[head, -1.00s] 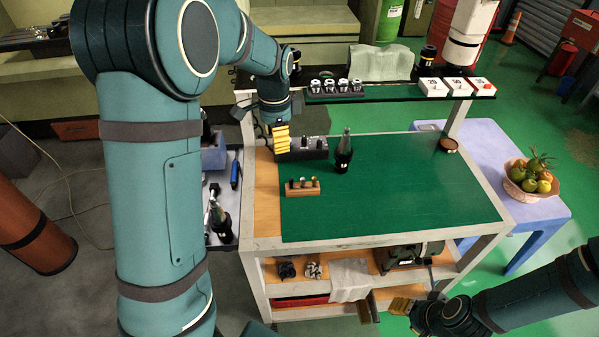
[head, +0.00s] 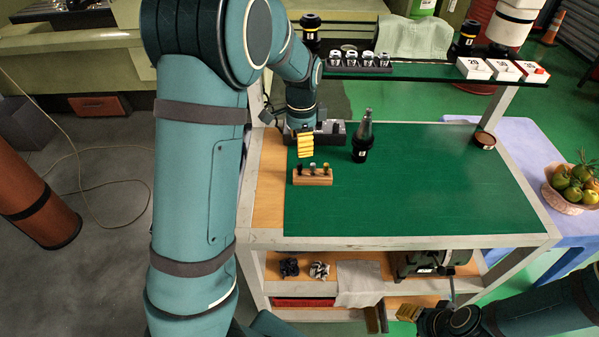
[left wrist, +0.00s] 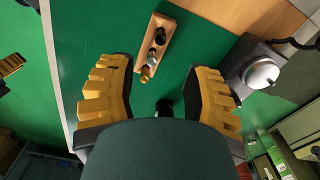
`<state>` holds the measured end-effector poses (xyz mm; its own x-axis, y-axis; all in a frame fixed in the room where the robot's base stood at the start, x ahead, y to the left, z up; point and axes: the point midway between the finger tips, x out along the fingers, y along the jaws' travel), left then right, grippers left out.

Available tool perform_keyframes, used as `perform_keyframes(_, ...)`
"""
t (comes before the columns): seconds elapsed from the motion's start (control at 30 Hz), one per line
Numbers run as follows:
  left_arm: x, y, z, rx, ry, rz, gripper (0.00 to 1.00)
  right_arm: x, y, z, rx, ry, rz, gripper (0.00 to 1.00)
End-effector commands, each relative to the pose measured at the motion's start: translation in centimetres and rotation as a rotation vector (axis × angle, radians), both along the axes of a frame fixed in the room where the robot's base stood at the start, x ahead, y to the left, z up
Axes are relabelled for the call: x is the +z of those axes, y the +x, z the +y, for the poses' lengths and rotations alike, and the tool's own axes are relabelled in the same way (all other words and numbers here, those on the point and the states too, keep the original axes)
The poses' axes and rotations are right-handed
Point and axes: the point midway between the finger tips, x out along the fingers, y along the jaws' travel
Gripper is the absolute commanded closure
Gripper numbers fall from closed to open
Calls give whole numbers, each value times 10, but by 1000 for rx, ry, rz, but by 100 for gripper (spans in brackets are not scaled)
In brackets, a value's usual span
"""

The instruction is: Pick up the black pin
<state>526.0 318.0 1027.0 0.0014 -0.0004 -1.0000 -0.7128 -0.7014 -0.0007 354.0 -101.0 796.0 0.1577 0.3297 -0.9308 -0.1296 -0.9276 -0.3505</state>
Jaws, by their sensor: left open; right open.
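In the left wrist view the black pin (left wrist: 160,37) is at the block's far end, beside a silver-topped pin (left wrist: 153,55) and a gold pin (left wrist: 145,74). My left gripper (head: 304,143), with yellow fingers, is behind and above the block in the head view. Its fingers (left wrist: 158,82) are spread and empty, with the block beyond and between the tips. My right gripper (head: 408,312) is open and empty, low at the cart's front.
A dark tool holder with a metal cone (head: 362,138) stands right of the block. A grey box (head: 330,131) is behind my left gripper. A shelf (head: 430,72) with number boxes spans the back. The mat's right side (head: 450,190) is clear, except for a round tin (head: 484,140).

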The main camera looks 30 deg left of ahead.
Motion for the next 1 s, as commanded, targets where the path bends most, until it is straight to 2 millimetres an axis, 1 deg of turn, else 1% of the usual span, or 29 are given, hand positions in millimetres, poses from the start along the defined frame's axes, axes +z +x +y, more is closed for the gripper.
perform_keyframes(0.03,-13,-1,0,1,1,5,50,-4,-1,0,2,0,2,53)
perform_keyframes(0.1,-24,-1,0,1,1,4,50,-6,-1,0,2,1,2,53)
perform_keyframes(0.2,-36,0,0,0,1,2,50,-7,-2,0,4,1,5,53)
perform_keyframes(0.37,-44,-1,0,1,1,1,50,-9,-3,1,4,2,6,53)
perform_keyframes(0.43,-51,-1,1,1,0,1,50,-10,-3,1,6,2,6,53)
perform_keyframes(0.6,-76,-5,2,0,1,4,50,-17,-5,1,8,3,10,53)
perform_keyframes(0.7,-88,-4,2,0,1,2,50,-19,-6,1,10,3,13,53)
perform_keyframes(0.8,-94,-4,2,1,0,1,50,-20,-6,1,11,3,14,53)
perform_keyframes(1.0,-95,-4,2,1,0,0,50,-19,-6,1,12,3,14,53)
